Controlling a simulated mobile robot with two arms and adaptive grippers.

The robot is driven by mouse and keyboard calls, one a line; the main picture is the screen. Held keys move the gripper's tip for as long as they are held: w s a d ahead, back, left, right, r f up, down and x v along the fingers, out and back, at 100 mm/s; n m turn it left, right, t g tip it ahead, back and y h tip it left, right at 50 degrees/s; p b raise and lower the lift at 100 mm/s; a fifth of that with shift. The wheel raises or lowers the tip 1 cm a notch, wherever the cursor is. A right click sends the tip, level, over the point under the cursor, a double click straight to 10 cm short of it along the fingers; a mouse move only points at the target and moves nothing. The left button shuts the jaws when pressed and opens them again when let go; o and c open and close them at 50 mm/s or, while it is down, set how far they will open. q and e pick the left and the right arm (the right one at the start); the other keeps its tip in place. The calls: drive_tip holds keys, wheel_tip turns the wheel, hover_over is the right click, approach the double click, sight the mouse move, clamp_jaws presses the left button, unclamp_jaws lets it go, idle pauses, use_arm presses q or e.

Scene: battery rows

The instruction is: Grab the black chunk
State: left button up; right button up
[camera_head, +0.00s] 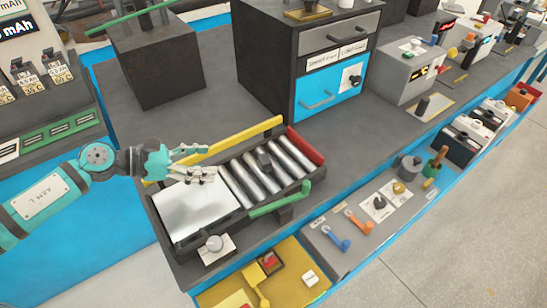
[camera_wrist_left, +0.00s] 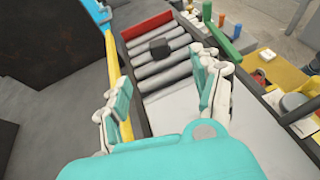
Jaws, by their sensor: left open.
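The black chunk (camera_head: 264,162) is a small dark block resting on the silver rollers of the roller tray, toward its red end. It also shows in the left wrist view (camera_wrist_left: 159,47), ahead of my fingers. My left gripper (camera_head: 205,162) is open and empty above the tray, over the edge between the white plate and the rollers. In the left wrist view my left gripper (camera_wrist_left: 162,95) has its fingers spread wide, with the chunk beyond the fingertips and not touched. My right gripper is not in view.
The roller tray has a yellow rail (camera_head: 232,142), a red end wall (camera_head: 306,147) and a green handle (camera_head: 281,201). A white plate (camera_head: 196,207) covers its near end. A dark drawer cabinet (camera_head: 282,75) stands behind it. A yellow tray (camera_head: 290,270) is in front.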

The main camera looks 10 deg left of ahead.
use_arm(q)
drive_tip(key=p, duration=0.2)
approach(259, 160)
drive_tip(key=shift+s+d+r, duration=0.15)
drive_tip(key=shift+d+r, duration=0.15)
drive_tip(key=shift+r, duration=0.15)
drive_tip(key=p+x, duration=0.1)
drive_tip(key=x, duration=0.3)
drive_tip(key=shift+f+p, duration=0.15)
drive_tip(key=shift+p, duration=0.15)
drive_tip(key=shift+d+f, duration=0.15)
drive_tip(key=shift+d, duration=0.05)
drive_tip(key=shift+w+d, duration=0.15)
drive_tip(key=shift+w, duration=0.1)
drive_tip(key=p+x, duration=0.2)
drive_tip(key=x, duration=0.2)
drive_tip(key=shift+w+d+f, duration=0.15)
drive_tip(key=shift+w+f, duration=0.05)
drive_tip(key=shift+w+d+f, duration=0.1)
drive_tip(key=shift+f, duration=0.05)
drive_tip(key=shift+c, duration=0.8)
drive_tip(key=c, duration=0.9)
drive_tip(key=shift+o, duration=0.2)
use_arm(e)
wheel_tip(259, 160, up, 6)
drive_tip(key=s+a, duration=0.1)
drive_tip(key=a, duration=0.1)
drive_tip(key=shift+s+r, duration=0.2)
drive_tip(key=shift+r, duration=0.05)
